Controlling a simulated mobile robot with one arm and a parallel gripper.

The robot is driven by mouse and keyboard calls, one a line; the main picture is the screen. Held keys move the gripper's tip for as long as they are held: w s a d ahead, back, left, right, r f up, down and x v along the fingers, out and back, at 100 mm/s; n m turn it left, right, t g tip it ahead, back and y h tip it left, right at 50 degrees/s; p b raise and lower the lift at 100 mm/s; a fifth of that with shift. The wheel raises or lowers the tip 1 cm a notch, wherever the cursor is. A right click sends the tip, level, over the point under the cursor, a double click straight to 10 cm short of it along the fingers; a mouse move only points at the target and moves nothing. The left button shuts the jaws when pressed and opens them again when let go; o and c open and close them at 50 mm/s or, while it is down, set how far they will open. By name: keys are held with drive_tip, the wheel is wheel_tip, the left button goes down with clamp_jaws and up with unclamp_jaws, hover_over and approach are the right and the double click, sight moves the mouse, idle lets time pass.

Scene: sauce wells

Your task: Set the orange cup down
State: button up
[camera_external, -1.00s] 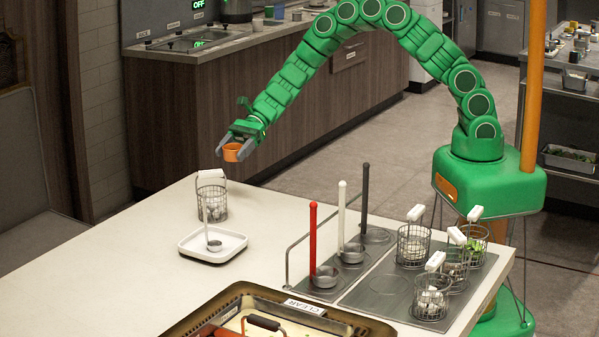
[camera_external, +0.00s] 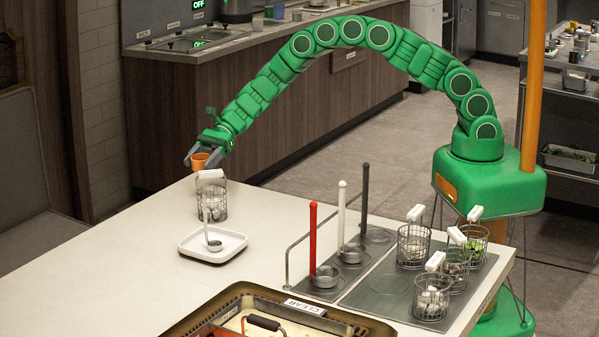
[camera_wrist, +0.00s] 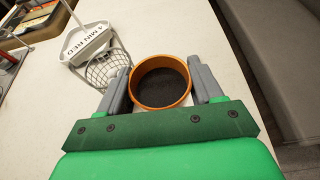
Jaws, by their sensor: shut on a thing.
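The orange cup (camera_external: 200,160) is upright between the fingers of my gripper (camera_external: 201,154), above the far left part of the white counter (camera_external: 120,260). In the wrist view the cup (camera_wrist: 160,84) shows its orange rim and a dark inside, with a grey finger of my gripper (camera_wrist: 162,85) on each side. The gripper is shut on it. In the outside view the cup is just behind and above the white handle of a wire basket. The cup's underside and any gap to the counter are hidden or hard to judge.
The wire basket (camera_external: 212,206) stands close to the cup; it also shows in the wrist view (camera_wrist: 104,72), left of the cup. A white tray (camera_external: 190,250) with a ladle is in front. Several baskets stand at right. The counter's left side is clear.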

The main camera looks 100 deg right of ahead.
hover_over(188, 200)
drive_tip(key=s, duration=0.1)
wheel_tip(188, 200, down, 5)
drive_tip(key=shift+s+f, duration=0.1)
drive_tip(key=shift+w+f, duration=0.6)
drive_tip(key=shift+f, duration=1.55)
drive_tip(key=o, duration=1.1)
drive_tip(key=shift+f, duration=0.1)
